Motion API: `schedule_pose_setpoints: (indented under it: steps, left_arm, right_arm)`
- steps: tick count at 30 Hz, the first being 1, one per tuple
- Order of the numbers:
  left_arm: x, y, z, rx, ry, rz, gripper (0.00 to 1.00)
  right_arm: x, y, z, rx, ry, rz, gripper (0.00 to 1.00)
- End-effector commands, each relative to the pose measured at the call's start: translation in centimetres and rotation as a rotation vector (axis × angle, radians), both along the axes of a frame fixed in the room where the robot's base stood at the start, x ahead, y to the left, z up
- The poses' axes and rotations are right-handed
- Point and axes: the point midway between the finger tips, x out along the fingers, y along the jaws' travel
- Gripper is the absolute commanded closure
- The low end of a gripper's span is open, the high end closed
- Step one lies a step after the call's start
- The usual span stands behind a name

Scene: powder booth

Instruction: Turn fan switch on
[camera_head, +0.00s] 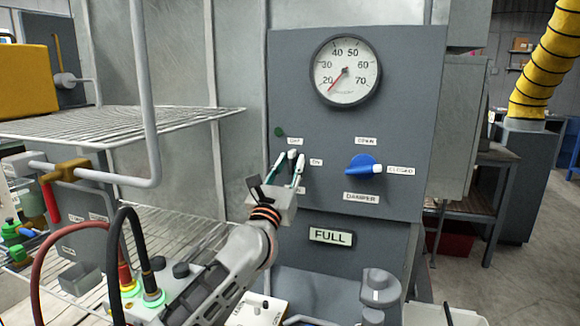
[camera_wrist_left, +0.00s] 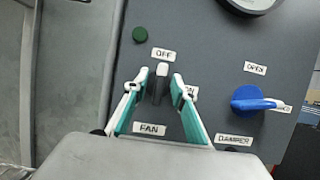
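The fan switch (camera_wrist_left: 161,72) is a dark lever with a pale tip on the grey control panel (camera_head: 400,110). It points up toward the OFF label (camera_wrist_left: 163,54); the ON label (camera_wrist_left: 190,92) is to its right, partly covered by a finger. The FAN label (camera_wrist_left: 149,129) is below. My left gripper (camera_head: 287,163) is in front of the switch. In the left wrist view its two teal and white fingers (camera_wrist_left: 155,84) are apart, one on each side of the lever. I cannot tell whether either finger touches it. My right gripper is not in view.
A blue damper knob (camera_head: 364,165) sits right of the switch, with a round gauge (camera_head: 347,70) above. A dark green round lamp (camera_wrist_left: 139,35) is up and left of the switch. Wire shelves (camera_head: 110,125) and hoses (camera_head: 112,250) stand at the left.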

Motion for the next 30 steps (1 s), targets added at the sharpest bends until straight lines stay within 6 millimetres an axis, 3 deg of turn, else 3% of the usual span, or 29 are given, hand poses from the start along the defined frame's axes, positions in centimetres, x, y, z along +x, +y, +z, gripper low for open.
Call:
schedule_pose_setpoints:
  steps: [6,7,10,20,30]
  left_arm:
    - [0.0,0.0,0.1,0.000,-0.001,0.000,0.74]
    - [0.0,0.0,0.1,0.000,-0.001,0.000,0.77]
    - [0.0,0.0,0.1,0.000,-0.001,0.000,1.00]
    - [0.0,0.0,0.1,0.014,-0.006,0.001,1.00]
    - [0.0,0.0,0.5,0.172,-0.057,0.001,1.00]
  right_arm:
    - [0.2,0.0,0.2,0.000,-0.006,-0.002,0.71]
    - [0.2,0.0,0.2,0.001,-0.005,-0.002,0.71]
    - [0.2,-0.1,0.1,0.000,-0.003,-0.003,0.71]
    - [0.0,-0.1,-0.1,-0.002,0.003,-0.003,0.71]
    - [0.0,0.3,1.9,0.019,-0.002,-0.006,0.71]
